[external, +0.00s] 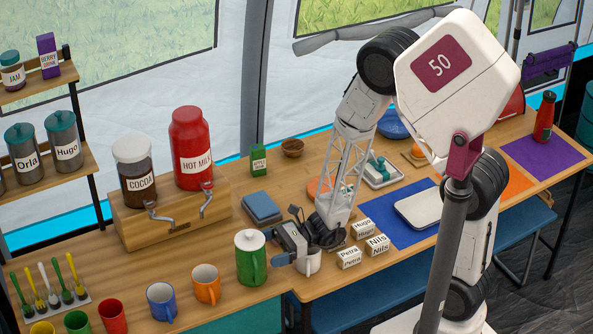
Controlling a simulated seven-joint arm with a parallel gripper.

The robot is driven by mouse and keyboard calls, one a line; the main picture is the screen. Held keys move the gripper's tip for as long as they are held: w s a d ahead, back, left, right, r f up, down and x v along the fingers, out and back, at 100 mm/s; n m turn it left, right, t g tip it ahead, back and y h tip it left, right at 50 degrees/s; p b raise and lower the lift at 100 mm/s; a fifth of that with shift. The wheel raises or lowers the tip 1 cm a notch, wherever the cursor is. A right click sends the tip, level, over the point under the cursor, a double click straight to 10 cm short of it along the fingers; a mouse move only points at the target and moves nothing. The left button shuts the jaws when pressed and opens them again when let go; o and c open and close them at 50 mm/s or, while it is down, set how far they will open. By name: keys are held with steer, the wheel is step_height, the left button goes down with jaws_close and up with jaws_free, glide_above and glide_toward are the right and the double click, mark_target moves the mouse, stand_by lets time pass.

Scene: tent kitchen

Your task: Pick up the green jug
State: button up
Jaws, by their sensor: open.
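The green jug (250,262) stands upright on the wooden table near its front edge, left of the middle of the external view. It has a pale lid, and its handle is on the right side, facing my gripper. My gripper (278,258) is just right of the jug, low over the table, with its fingers pointing toward the handle. It is open and holds nothing that I can see. Whether a finger touches the handle is too small to tell.
A white mug (309,263) stands close under my gripper, partly hidden. An orange mug (206,284) and a blue mug (162,302) stand left of the jug. Name blocks (348,258) lie to the right. A blue stack (262,209) lies behind.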

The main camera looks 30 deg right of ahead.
mark_target(238, 259)
stand_by(0.3)
steer(key=shift+w+a, duration=0.1)
steer(key=shift+a, duration=2.5)
steer(key=c, duration=0.9)
